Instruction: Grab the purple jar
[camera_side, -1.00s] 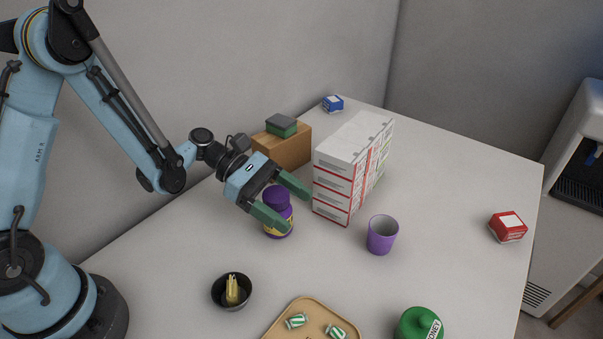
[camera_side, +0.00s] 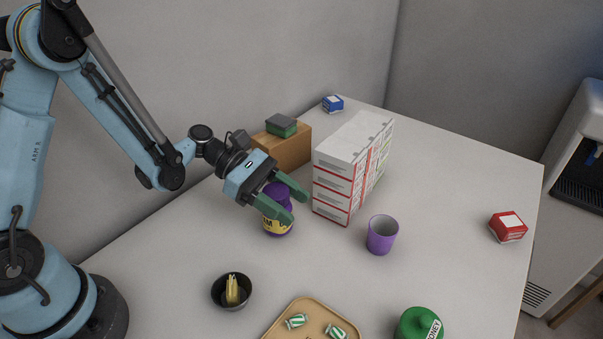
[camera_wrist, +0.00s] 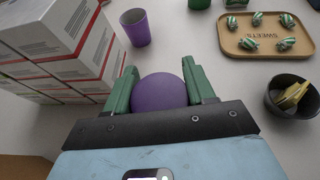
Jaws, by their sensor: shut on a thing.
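The purple jar (camera_side: 275,228) stands upright on the counter, with a yellow label and a purple lid. My gripper (camera_side: 299,207) is around its upper part, with green fingers shut on it. In the wrist view, the round purple lid of the jar (camera_wrist: 159,92) sits between the two green fingers of my gripper (camera_wrist: 160,84), touching or nearly touching both. The fingers hide part of the jar in the side view.
Stacked white boxes (camera_side: 334,182) stand close behind my gripper. A purple cup (camera_side: 382,236) is to the right. A black bowl (camera_side: 224,297), a tray of sweets (camera_side: 280,326) and a green jar (camera_side: 414,325) are in front. A brown box (camera_side: 292,150) is behind.

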